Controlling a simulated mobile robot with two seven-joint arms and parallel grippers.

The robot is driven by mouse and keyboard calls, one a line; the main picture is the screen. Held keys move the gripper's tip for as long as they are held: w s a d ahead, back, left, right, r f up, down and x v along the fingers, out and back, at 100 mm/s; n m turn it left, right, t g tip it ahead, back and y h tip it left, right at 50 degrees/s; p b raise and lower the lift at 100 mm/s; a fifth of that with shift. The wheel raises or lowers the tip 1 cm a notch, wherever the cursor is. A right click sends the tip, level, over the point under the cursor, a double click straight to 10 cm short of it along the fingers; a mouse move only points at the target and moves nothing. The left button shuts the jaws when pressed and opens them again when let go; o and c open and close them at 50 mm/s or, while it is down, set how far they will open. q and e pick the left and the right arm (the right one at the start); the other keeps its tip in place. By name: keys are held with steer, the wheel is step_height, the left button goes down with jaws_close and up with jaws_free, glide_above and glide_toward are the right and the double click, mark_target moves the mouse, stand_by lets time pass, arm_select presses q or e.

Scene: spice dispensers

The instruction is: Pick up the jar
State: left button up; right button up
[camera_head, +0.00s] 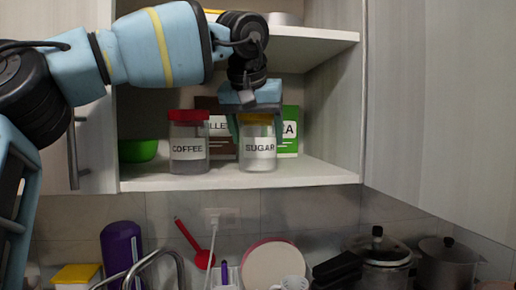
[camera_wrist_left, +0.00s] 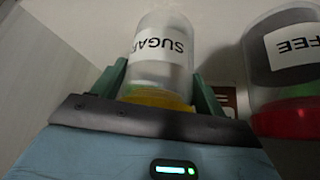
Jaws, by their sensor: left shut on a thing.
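The sugar jar (camera_head: 258,150), clear with a yellow lid and a SUGAR label, stands upright on the lower cabinet shelf. My left gripper (camera_head: 257,122) reaches it from above and is shut on it around the lid. In the left wrist view the sugar jar (camera_wrist_left: 162,55) sits between the two green fingers of the left gripper (camera_wrist_left: 162,90). The coffee jar (camera_head: 188,143), with a red lid, stands just left of it on the shelf; it also shows in the left wrist view (camera_wrist_left: 285,75). The right gripper is not in view.
A brown box (camera_head: 222,135) and a green box (camera_head: 290,130) stand behind the jars. A green bowl (camera_head: 138,150) is at the left on the shelf (camera_head: 310,172). The upper shelf (camera_head: 315,35) is above. Pots (camera_head: 380,250) and a sink faucet (camera_head: 150,262) are below.

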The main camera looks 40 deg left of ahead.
arm_select(q)
steer(key=c, duration=0.4)
steer(key=shift+r, duration=0.1)
steer(key=shift+c, duration=0.2)
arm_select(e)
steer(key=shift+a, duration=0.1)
arm_select(q)
steer(key=shift+r, duration=0.4)
steer(key=shift+s+d+f, duration=0.1)
steer(key=shift+d, duration=0.25)
steer(key=s+d, duration=0.2)
steer(key=d, duration=0.6)
steer(key=s+d+p, duration=0.1)
steer(key=s+d, duration=0.2)
steer(key=d, duration=0.5)
steer(key=shift+d, duration=0.15)
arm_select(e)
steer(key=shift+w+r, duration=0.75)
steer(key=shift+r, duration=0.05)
arm_select(q)
steer(key=shift+d, duration=0.1)
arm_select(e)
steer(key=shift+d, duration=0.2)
